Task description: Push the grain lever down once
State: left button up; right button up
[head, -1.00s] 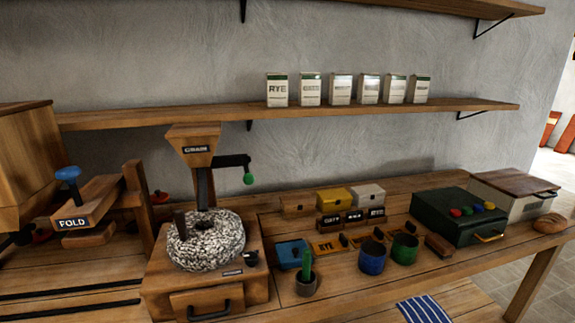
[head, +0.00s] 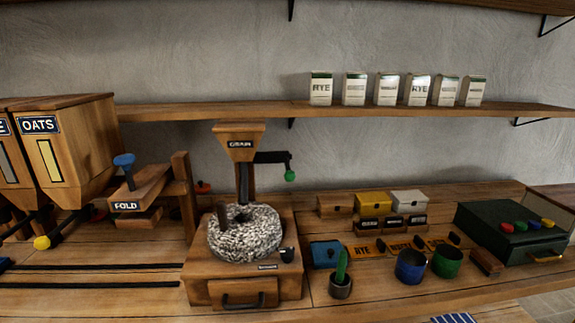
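The grain hopper (head: 240,143), a wooden funnel labelled GRAIN, stands above the round speckled millstone (head: 245,234) on a wooden mill base (head: 200,285). A black lever arm (head: 270,157) sticks out to the right from the hopper. A green knob (head: 291,175) hangs at the lever's outer end, below the arm. Neither of my grippers shows in the head view.
An OATS bin (head: 68,150) and a FOLD device (head: 138,193) with a blue knob stand at the left. A cup with a green stick (head: 341,285), blue cup (head: 410,266), green cup (head: 446,261) and green box (head: 505,232) stand right. A shelf (head: 400,109) with several packets runs above.

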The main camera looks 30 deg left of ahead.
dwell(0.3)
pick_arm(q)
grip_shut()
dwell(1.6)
